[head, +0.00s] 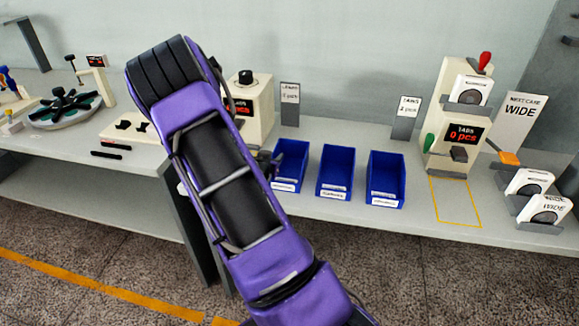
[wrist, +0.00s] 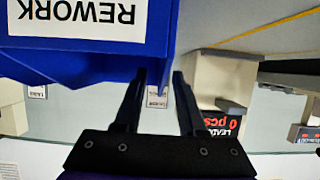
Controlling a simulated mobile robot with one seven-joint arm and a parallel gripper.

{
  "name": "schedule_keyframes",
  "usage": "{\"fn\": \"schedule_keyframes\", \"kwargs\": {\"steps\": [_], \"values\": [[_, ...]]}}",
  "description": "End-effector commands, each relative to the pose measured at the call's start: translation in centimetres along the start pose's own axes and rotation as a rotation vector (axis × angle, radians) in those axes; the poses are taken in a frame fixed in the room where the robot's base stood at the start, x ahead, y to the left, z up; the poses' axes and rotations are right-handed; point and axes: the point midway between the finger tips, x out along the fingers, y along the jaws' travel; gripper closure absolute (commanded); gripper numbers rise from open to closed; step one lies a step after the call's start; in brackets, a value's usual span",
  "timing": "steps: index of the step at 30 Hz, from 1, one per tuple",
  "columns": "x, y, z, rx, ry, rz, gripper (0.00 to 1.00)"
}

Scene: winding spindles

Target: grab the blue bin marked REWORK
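In the wrist view, which is upside down, a blue bin (wrist: 200,14) with a white label reading REWORK (wrist: 75,20) fills the upper left. My gripper (wrist: 159,76) is open, its two black fingers spread apart. In the head view, the left blue bin (head: 291,160), middle bin (head: 335,168) and right bin (head: 385,174) stand in a row. Their labels are too small to read there. My arm hides most of the gripper, beside the left bin.
The bins stand near the front edge of a grey bench (head: 310,208). A beige machine (head: 262,103) is behind them at left, another (head: 462,135) at right. A yellow outlined area (head: 455,203) is empty. Small signs stand behind the bins, including one (head: 290,103).

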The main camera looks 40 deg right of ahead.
Motion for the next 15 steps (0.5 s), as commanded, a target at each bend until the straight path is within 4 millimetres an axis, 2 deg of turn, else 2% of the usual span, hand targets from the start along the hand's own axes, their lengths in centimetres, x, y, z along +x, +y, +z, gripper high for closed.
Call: {"fn": "schedule_keyframes", "kwargs": {"steps": [4,11,15], "values": [[1.35,0.03,0.1,0.0,-0.001,0.001,0.6],[1.43,-0.02,0.07,0.0,-0.001,0.0,0.6],[1.42,-0.03,0.07,0.0,-0.001,-0.001,0.83]]}}
